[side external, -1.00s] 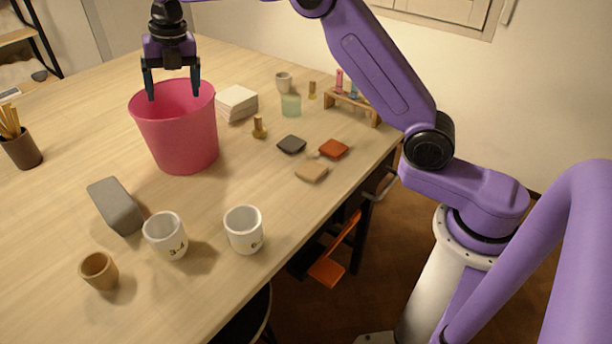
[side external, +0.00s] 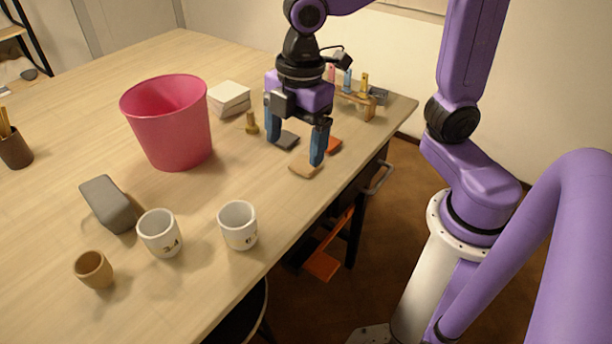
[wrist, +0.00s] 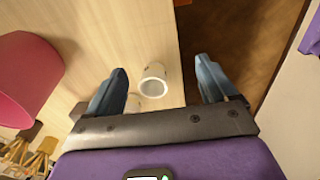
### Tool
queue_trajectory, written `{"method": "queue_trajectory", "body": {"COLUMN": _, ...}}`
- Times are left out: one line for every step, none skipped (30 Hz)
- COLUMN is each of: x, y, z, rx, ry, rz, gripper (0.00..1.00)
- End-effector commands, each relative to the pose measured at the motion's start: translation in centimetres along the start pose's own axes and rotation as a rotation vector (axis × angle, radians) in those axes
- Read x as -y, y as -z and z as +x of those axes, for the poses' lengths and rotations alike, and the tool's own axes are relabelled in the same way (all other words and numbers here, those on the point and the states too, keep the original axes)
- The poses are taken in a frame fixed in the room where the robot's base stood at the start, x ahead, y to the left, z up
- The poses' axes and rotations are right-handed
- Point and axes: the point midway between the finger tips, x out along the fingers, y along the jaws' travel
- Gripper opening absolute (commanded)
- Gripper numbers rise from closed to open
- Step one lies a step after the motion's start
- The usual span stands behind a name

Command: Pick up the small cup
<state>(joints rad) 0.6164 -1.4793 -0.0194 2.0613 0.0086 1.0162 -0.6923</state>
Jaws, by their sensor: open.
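A small tan cup (side external: 94,273) stands upright at the front left of the table in the side view. Two larger white cups stand to its right: one in the middle (side external: 161,239) and one nearer the table edge (side external: 239,229). My gripper (side external: 296,151) is open and empty, above the table behind and right of the white cups. In the wrist view a white cup (wrist: 153,86) shows beyond and between the open fingers. I cannot make out the tan cup there.
A pink bin (side external: 170,135) stands mid-table. A grey block (side external: 107,205) lies in front of it. White tiles (side external: 230,97), a small wooden-topped tool (side external: 251,124) and flat coloured pieces lie behind or below my gripper. The table's right edge is close to the white cups.

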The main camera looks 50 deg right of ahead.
Motion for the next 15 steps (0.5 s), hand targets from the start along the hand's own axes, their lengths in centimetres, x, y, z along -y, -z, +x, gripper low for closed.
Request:
{"method": "queue_trajectory", "body": {"x": 2.0, "y": -1.2, "z": 0.2, "rx": 0.004, "ry": 0.005, "rz": 0.049, "gripper": 0.85}}
{"method": "queue_trajectory", "body": {"x": 3.1, "y": -1.8, "z": 0.4, "rx": 0.007, "ry": 0.008, "rz": 0.084, "gripper": 0.85}}
{"method": "queue_trajectory", "body": {"x": 4.5, "y": -2.7, "z": 0.7, "rx": 0.011, "ry": 0.011, "rz": 0.13, "gripper": 0.85}}
{"method": "queue_trajectory", "body": {"x": 5.5, "y": -3.4, "z": 0.9, "rx": 0.014, "ry": 0.014, "rz": 0.164, "gripper": 0.85}}
{"method": "queue_trajectory", "body": {"x": 6.5, "y": -4.0, "z": 1.2, "rx": 0.018, "ry": 0.016, "rz": 0.197, "gripper": 0.85}}
{"method": "queue_trajectory", "body": {"x": 7.7, "y": -4.9, "z": 1.5, "rx": 0.023, "ry": 0.019, "rz": 0.239, "gripper": 0.85}}
{"method": "queue_trajectory", "body": {"x": 8.6, "y": -5.6, "z": 1.7, "rx": 0.026, "ry": 0.02, "rz": 0.269, "gripper": 0.85}}
{"method": "queue_trajectory", "body": {"x": 9.3, "y": -6.2, "z": 1.9, "rx": 0.03, "ry": 0.022, "rz": 0.296, "gripper": 0.85}}
{"method": "queue_trajectory", "body": {"x": 10.3, "y": -6.9, "z": 2.2, "rx": 0.033, "ry": 0.023, "rz": 0.331, "gripper": 0.85}}
{"method": "queue_trajectory", "body": {"x": 10.9, "y": -7.4, "z": 2.3, "rx": 0.035, "ry": 0.023, "rz": 0.353, "gripper": 0.85}}
{"method": "queue_trajectory", "body": {"x": 11.4, "y": -7.9, "z": 2.5, "rx": 0.038, "ry": 0.024, "rz": 0.374, "gripper": 0.85}}
{"method": "queue_trajectory", "body": {"x": 12.0, "y": -8.4, "z": 2.7, "rx": 0.041, "ry": 0.024, "rz": 0.398, "gripper": 0.85}}
{"method": "queue_trajectory", "body": {"x": 12.3, "y": -8.7, "z": 2.8, "rx": 0.043, "ry": 0.025, "rz": 0.412, "gripper": 0.85}}
{"method": "queue_trajectory", "body": {"x": 12.7, "y": -9.0, "z": 3.0, "rx": 0.045, "ry": 0.025, "rz": 0.425, "gripper": 0.85}}
{"method": "queue_trajectory", "body": {"x": 12.9, "y": -9.2, "z": 3.0, "rx": 0.046, "ry": 0.025, "rz": 0.438, "gripper": 0.87}}
